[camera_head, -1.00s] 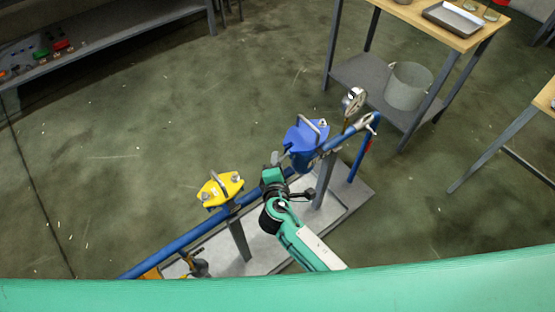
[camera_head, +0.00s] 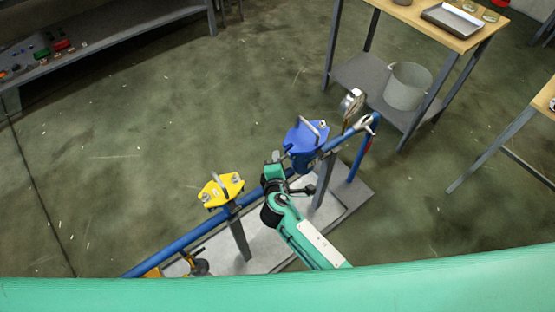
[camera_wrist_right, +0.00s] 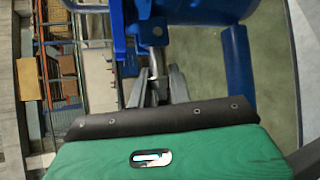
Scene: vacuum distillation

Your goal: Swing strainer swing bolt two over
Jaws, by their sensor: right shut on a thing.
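The blue strainer (camera_head: 303,140) with a handle on its lid sits on the blue pipe. My right gripper (camera_head: 276,158) is at the strainer's left side, low beside its body. In the right wrist view, the gripper fingers (camera_wrist_right: 158,88) are closed around a thin grey metal rod, which looks like a swing bolt (camera_wrist_right: 154,62) hanging by the blue strainer body (camera_wrist_right: 205,45). Which numbered bolt it is cannot be told. The gripper hides part of the bolt in the head view. My left gripper is not in view.
A yellow-topped fitting (camera_head: 221,190) stands on the blue pipe (camera_head: 180,243) to the left. A gauge (camera_head: 351,103) is at the pipe's right end. The grey skid base (camera_head: 262,245) lies below. A table (camera_head: 487,42) with a shelf and bucket (camera_head: 408,87) stands at the right.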

